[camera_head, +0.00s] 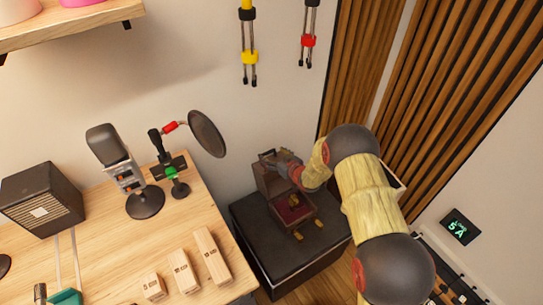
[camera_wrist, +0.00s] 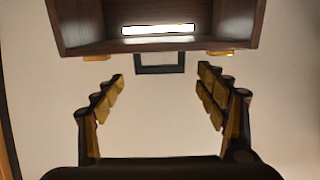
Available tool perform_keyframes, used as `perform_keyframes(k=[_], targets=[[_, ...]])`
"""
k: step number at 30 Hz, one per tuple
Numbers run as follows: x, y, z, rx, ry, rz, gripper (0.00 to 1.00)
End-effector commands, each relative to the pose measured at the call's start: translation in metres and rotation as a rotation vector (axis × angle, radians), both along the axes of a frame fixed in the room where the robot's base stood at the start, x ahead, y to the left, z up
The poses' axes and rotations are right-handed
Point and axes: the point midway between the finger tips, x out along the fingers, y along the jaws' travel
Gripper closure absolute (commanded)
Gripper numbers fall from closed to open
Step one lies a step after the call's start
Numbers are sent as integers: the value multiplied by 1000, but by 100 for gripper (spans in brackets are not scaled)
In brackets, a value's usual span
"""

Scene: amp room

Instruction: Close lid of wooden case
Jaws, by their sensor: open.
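The wooden case (camera_head: 312,210) stands open on a black box top, its red inside showing. Its brown lid (camera_head: 266,184) stands raised at the back; the lid also fills the top of the wrist view (camera_wrist: 80,28). A dark rectangular handle (camera_wrist: 160,69) and gold-coloured fittings (camera_wrist: 220,53) show along the lid's edge. My gripper (camera_head: 277,160) is at the upper part of the lid, partly overlapping it in the head view. In the wrist view my gripper (camera_wrist: 160,85) has its fingers spread wide, with nothing between them and the handle ahead. Contact with the lid cannot be told.
The black box (camera_head: 258,229) has bare top around the case. A wooden desk (camera_head: 100,235) on the left holds a microphone (camera_head: 110,150), a round pop filter (camera_head: 207,134), a speaker and small wooden blocks. Slatted wood panels (camera_head: 445,95) stand behind my arm on the right.

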Motion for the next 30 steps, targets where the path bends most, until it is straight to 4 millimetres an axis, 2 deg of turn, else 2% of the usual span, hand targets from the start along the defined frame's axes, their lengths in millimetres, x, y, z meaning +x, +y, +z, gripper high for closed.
perform_keyframes(k=[6, 15, 30], targets=[[14, 9, -7, 0, 0, -1, 27], [16, 10, -7, 0, 0, -1, 28], [16, 10, -7, 0, 0, -1, 56]])
